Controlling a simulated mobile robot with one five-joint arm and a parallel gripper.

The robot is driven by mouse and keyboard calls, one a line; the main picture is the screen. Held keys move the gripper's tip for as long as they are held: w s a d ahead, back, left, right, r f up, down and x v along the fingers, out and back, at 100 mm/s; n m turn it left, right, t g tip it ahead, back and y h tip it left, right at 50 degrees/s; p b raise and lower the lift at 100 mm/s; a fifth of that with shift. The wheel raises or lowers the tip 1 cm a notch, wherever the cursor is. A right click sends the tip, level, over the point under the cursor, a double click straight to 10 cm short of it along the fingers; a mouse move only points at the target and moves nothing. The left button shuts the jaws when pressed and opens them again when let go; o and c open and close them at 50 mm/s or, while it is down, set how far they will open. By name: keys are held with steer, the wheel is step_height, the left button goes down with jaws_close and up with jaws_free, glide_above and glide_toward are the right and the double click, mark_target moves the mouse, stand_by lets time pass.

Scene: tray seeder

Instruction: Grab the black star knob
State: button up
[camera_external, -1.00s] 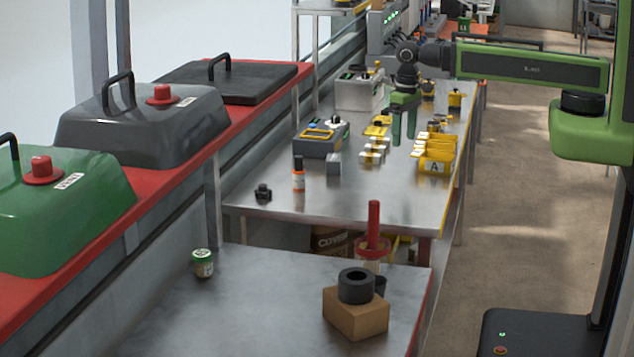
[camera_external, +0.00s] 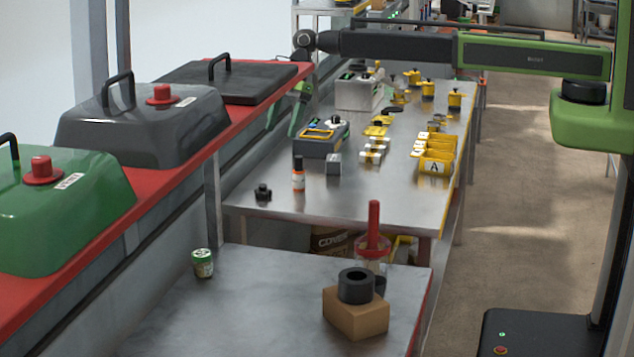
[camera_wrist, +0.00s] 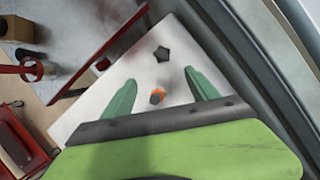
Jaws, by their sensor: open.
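The black star knob (camera_external: 263,193) sits on the near left part of the steel table, close to its front edge. In the wrist view it is a dark star shape (camera_wrist: 162,54) on the pale tabletop, beyond the fingertips and roughly between their lines. My gripper (camera_external: 281,130) is at the table's left edge, beside the red-edged counter, farther back than the knob and above it. Its two green fingers (camera_wrist: 160,78) are spread apart with nothing between them that they touch.
A small grey block (camera_external: 334,165) and a yellow-grey device (camera_external: 321,139) are behind. The red counter (camera_external: 205,150) runs along the left.

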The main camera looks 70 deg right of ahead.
steer(key=b, duration=1)
glide_above(264, 185)
steer(key=s+d, duration=0.2)
steer(key=d, duration=0.1)
steer(key=f, duration=1)
steer(key=shift+w+a+f, duration=0.2)
steer(key=shift+a+f, duration=0.05)
steer(key=shift+f, duration=0.1)
steer(key=shift+a+f, duration=0.15)
steer(key=b+x, duration=0.4)
steer(key=x, duration=0.1)
steer(key=shift+w+b, duration=0.35)
steer(key=c, duration=1.4)
